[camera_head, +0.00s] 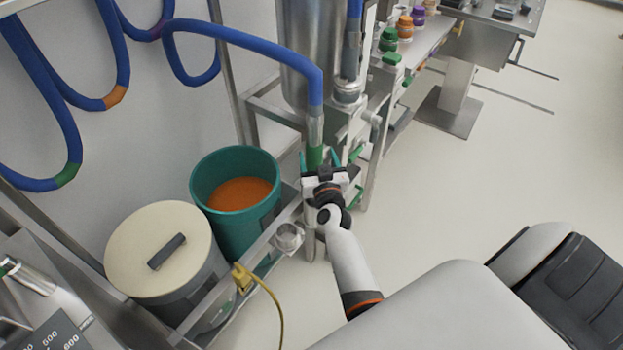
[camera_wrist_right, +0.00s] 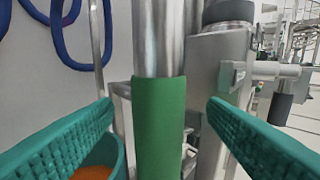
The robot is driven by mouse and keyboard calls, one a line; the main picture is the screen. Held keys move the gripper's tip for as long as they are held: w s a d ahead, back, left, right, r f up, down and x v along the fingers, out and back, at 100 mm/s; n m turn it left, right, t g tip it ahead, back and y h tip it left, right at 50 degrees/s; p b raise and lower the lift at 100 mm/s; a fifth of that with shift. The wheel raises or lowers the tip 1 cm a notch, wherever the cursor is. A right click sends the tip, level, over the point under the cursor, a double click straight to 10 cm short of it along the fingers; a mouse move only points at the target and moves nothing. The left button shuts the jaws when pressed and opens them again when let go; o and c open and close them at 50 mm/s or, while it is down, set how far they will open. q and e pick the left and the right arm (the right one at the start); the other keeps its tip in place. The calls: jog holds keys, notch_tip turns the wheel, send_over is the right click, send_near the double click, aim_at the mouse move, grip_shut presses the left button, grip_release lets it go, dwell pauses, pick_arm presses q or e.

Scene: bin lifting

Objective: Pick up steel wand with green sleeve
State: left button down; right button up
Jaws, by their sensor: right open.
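The steel wand (camera_head: 315,128) hangs upright at the end of a blue hose, with its green sleeve (camera_head: 315,157) at the lower part. In the right wrist view the wand's bare steel (camera_wrist_right: 158,40) is above and the green sleeve (camera_wrist_right: 159,125) stands in the middle. My right gripper (camera_head: 331,160) is at the height of the sleeve. Its two teal fingers (camera_wrist_right: 160,108) are spread, one to each side of the sleeve in the picture, with gaps on both sides. Whether the sleeve is fully between the fingertips I cannot tell. My left gripper is not in view.
A teal bin (camera_head: 200,185) with orange contents stands left of the wand. A lidded grey bin (camera_head: 190,235) is beside it. A metal frame rail (camera_head: 265,240) with a yellow connector (camera_head: 242,278) runs in front. A steel tank (camera_head: 300,50) stands behind. Open floor (camera_head: 500,170) lies to the right.

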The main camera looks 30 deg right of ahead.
jog(key=shift+w, duration=0.3)
jog(key=b+x, duration=0.2)
jog(key=x, duration=0.3)
jog(key=shift+w+d+b, duration=0.15)
jog(key=shift+b, duration=0.15)
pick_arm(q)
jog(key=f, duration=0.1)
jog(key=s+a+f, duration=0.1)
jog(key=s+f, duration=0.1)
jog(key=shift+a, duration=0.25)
pick_arm(e)
jog(key=shift+r, duration=0.15)
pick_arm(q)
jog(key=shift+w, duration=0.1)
pick_arm(e)
jog(key=shift+c, duration=0.6)
jog(key=c, duration=1.1)
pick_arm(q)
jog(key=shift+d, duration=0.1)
pick_arm(e)
jog(key=shift+c, duration=0.2)
jog(key=shift+r, duration=0.1)
